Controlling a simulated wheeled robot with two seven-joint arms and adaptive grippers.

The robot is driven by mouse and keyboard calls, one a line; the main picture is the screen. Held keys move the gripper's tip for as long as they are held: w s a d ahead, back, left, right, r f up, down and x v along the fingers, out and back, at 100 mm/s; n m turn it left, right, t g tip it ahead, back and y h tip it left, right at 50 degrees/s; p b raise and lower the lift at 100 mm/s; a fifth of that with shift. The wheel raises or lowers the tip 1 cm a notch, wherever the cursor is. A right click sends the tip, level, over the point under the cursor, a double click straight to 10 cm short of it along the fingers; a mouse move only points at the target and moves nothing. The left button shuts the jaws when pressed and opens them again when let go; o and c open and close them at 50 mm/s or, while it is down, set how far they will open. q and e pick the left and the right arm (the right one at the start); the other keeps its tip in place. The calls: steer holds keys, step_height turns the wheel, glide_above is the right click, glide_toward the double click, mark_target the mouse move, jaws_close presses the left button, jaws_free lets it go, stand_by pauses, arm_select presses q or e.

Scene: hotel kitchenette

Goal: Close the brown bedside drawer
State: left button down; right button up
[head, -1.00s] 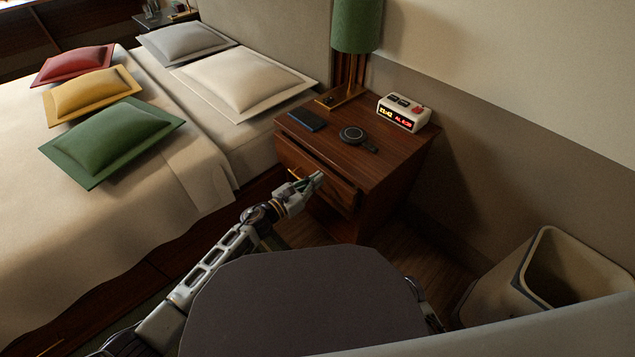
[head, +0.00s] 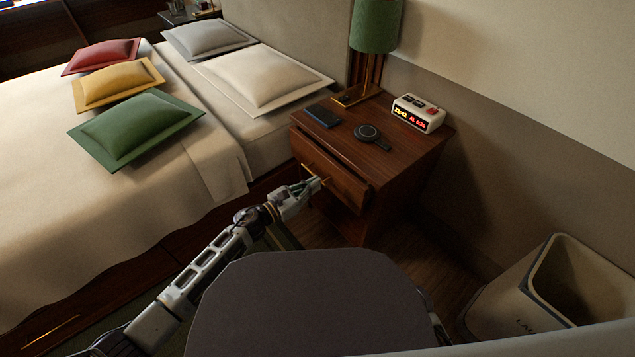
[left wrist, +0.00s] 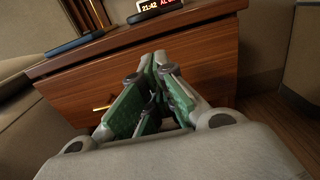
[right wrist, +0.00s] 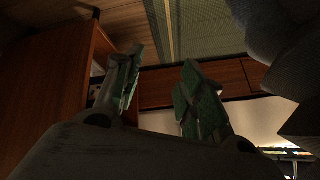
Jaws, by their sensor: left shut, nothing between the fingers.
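The brown bedside nightstand (head: 405,185) stands beside the bed. Its drawer (head: 347,187) stands slightly out from the body, and a thin brass handle (head: 310,187) shows on its front. In the left wrist view the wooden drawer front (left wrist: 205,65) fills the middle, with the handle (left wrist: 102,108) left of the fingers. My left gripper (head: 319,183) is shut and empty in front of the drawer, close to the handle; I cannot tell whether it touches. My right gripper (right wrist: 162,60) is open and empty, low down, and hidden in the head view.
The bed (head: 100,210) is at left. A beige bin (head: 545,290) stands at lower right.

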arm_select(q)
steer(key=p+v, duration=0.1)
steer(key=v, duration=0.5)
steer(key=shift+s+a, duration=0.25)
steer(key=shift+a, duration=0.05)
arm_select(e)
steer(key=r, duration=0.3)
steer(key=shift+w+d, duration=0.1)
steer(key=shift+d, duration=0.1)
